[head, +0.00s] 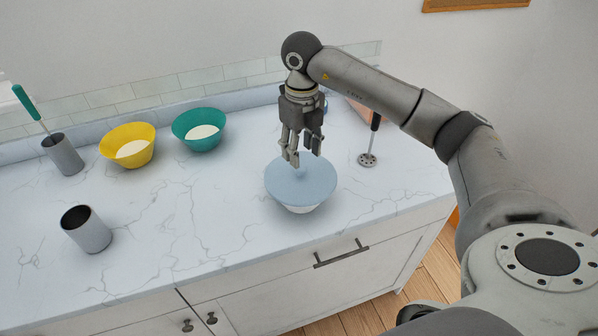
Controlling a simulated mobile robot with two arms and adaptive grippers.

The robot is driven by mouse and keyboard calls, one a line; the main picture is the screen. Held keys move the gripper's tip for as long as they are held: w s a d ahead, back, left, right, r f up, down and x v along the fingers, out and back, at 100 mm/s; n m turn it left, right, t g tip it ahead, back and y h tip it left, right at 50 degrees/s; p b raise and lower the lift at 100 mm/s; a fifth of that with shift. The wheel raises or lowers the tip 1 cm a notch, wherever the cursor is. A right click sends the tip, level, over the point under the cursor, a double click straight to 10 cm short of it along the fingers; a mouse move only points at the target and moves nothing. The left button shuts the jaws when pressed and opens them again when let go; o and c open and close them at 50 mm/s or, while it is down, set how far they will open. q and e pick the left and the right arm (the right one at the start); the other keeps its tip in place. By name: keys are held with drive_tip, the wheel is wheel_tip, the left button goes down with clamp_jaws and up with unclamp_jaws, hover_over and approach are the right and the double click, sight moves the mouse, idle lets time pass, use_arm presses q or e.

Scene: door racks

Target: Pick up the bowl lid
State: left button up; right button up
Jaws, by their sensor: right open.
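The bowl lid (307,184) is a light blue disc with a small knob. It rests on top of a white bowl (301,209) near the counter's front edge. My right gripper (302,158) points down over the far part of the lid, with its fingers apart around or just above the knob area. The fingertips hide part of the lid, and I cannot tell whether they touch it. My left gripper does not show.
On the marble counter (180,220) stand a yellow bowl (128,134), a teal bowl (198,115), a grey cup (87,234) and another grey cup (63,157) holding a green-handled tool. A slotted utensil (368,160) is right of the lid.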

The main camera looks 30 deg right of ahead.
sight(301, 168)
drive_tip(key=shift+f, duration=0.7)
drive_tip(key=shift+f+p, duration=0.4)
drive_tip(key=shift+p, duration=0.1)
wheel_tip(301, 168, down, 3)
drive_tip(key=shift+w+f+p, duration=0.15)
drive_tip(key=shift+f+p, duration=0.05)
drive_tip(key=shift+p, duration=0.85)
drive_tip(key=shift+d+f, duration=0.1)
drive_tip(key=shift+f, duration=0.45)
drive_tip(key=shift+c, duration=0.7)
drive_tip(key=c, duration=0.5)
clamp_jaws()
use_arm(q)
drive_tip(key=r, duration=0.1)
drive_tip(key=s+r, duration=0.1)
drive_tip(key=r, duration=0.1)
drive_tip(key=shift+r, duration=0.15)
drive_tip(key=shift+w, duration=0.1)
